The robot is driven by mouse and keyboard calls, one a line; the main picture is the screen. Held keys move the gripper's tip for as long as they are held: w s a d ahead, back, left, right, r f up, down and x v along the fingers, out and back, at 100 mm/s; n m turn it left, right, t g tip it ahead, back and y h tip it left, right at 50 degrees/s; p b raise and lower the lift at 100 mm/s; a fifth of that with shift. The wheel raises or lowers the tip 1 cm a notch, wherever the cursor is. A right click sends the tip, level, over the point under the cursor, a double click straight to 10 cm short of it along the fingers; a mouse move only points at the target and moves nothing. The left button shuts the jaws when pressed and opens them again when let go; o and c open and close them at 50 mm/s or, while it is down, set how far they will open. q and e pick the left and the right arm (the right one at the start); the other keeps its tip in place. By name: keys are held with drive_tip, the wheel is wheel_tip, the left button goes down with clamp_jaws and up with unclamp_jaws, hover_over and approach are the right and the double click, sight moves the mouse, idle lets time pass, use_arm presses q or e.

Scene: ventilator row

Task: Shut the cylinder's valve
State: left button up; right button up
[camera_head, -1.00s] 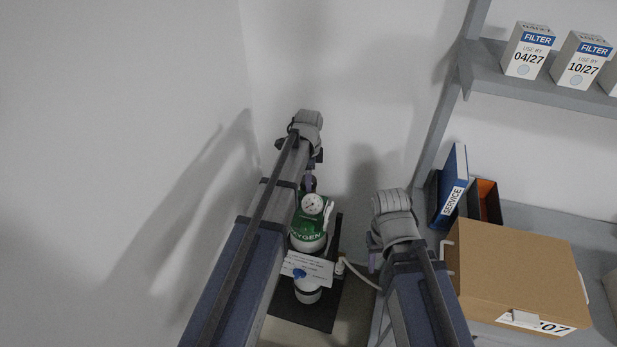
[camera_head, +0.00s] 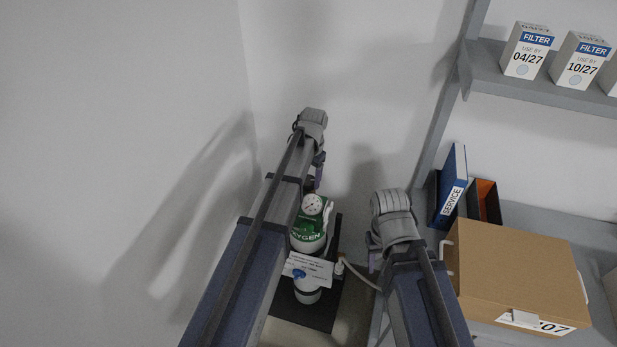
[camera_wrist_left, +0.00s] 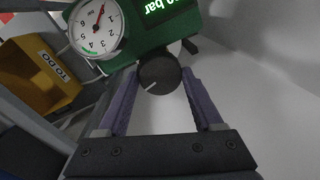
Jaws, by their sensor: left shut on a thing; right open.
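The green and white oxygen cylinder (camera_head: 309,240) stands upright in the corner, with a round white gauge (camera_head: 312,204) near its top. In the left wrist view the gauge (camera_wrist_left: 97,28) and a green housing with a lit "bar" display (camera_wrist_left: 166,8) sit above a round black valve knob (camera_wrist_left: 159,75). The knob has a white line pointing to the lower left. My left gripper (camera_wrist_left: 160,84) is shut on this knob, one finger on each side. In the head view the left gripper (camera_head: 318,172) hides the knob. My right gripper (camera_head: 374,252) is open, right of the cylinder.
A tag (camera_head: 307,268) hangs on the cylinder, and a pale hose (camera_head: 358,273) runs right from near it. A cardboard box (camera_head: 515,275) and blue binder (camera_head: 452,190) stand on the right bench. Walls close in behind and left. A yellow "TO DO" bin (camera_wrist_left: 40,75) shows in the wrist view.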

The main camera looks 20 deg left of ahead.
sight(309, 178)
use_arm(q)
drive_tip(key=n, duration=0.7)
drive_tip(key=shift+w, duration=0.1)
drive_tip(key=n, duration=0.4)
drive_tip(key=shift+a+n+g, duration=0.1)
drive_tip(key=shift+n+g, duration=0.2)
drive_tip(key=shift+n, duration=1.8)
drive_tip(key=o, duration=1.4)
drive_tip(key=shift+c, duration=0.2)
drive_tip(key=shift+r, duration=0.1)
drive_tip(key=r+p, duration=0.7)
drive_tip(key=p, duration=0.1)
drive_tip(key=shift+w+r, duration=0.25)
drive_tip(key=shift+r, duration=0.1)
